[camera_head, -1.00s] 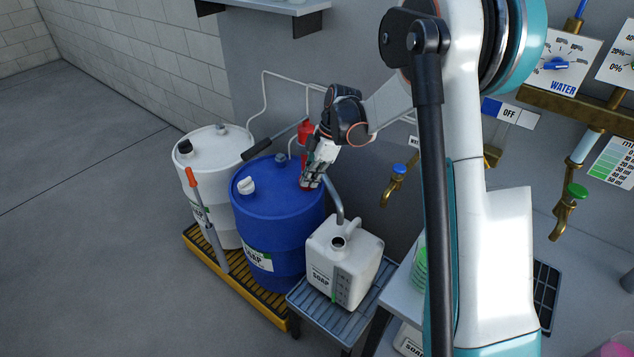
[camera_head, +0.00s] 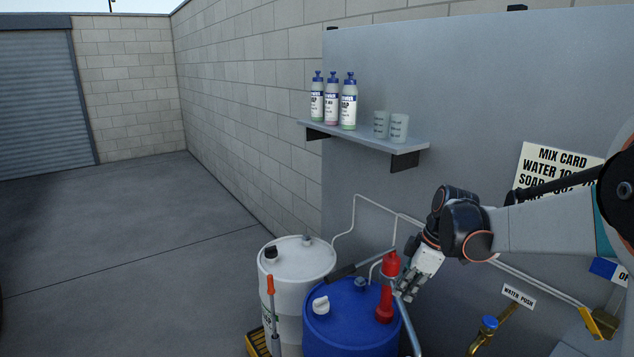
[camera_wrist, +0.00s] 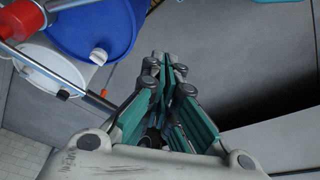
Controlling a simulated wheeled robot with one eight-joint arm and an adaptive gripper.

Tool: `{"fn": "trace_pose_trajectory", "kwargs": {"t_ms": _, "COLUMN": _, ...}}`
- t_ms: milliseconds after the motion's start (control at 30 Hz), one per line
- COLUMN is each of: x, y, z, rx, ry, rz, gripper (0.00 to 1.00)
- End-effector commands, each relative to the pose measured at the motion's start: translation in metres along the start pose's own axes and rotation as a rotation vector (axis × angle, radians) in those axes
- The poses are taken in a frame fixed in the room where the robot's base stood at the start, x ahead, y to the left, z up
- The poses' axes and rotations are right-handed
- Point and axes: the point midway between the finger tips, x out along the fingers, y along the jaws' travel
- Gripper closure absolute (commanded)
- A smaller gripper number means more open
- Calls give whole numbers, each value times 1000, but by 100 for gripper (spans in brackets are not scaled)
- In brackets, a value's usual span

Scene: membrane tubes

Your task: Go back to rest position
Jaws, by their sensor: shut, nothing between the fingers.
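My gripper (camera_head: 414,284) is shut and empty. In the head view it hangs to the right of the red pump (camera_head: 386,303) on the blue drum (camera_head: 345,325). It looks close to the pump, but I cannot tell if they touch. In the wrist view my gripper (camera_wrist: 166,62) points with its fingers together, clear of the blue drum (camera_wrist: 100,22) at the upper left.
A white drum (camera_head: 294,268) stands left of the blue one. A shelf (camera_head: 375,142) above holds several soap bottles (camera_head: 332,100) and two cups (camera_head: 390,126). A water tap (camera_head: 489,325) and pipes are at the right. Open floor (camera_head: 120,240) lies left.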

Motion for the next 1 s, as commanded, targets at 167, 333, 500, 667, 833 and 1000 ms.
{"fn": "trace_pose_trajectory", "kwargs": {"t_ms": 167, "x": -35, "y": -41, "z": -4, "rx": 177, "ry": -14, "rz": 85, "gripper": 100}}
{"fn": "trace_pose_trajectory", "kwargs": {"t_ms": 333, "x": -60, "y": -79, "z": -2, "rx": 346, "ry": -10, "rz": 168, "gripper": 100}}
{"fn": "trace_pose_trajectory", "kwargs": {"t_ms": 500, "x": -78, "y": -118, "z": 4, "rx": 511, "ry": 14, "rz": 252, "gripper": 100}}
{"fn": "trace_pose_trajectory", "kwargs": {"t_ms": 667, "x": -88, "y": -154, "z": 13, "rx": 662, "ry": 54, "rz": 328, "gripper": 100}}
{"fn": "trace_pose_trajectory", "kwargs": {"t_ms": 833, "x": -91, "y": -191, "z": 25, "rx": 815, "ry": 115, "rz": 402, "gripper": 100}}
{"fn": "trace_pose_trajectory", "kwargs": {"t_ms": 1000, "x": -88, "y": -222, "z": 38, "rx": 955, "ry": 189, "rz": 464, "gripper": 100}}
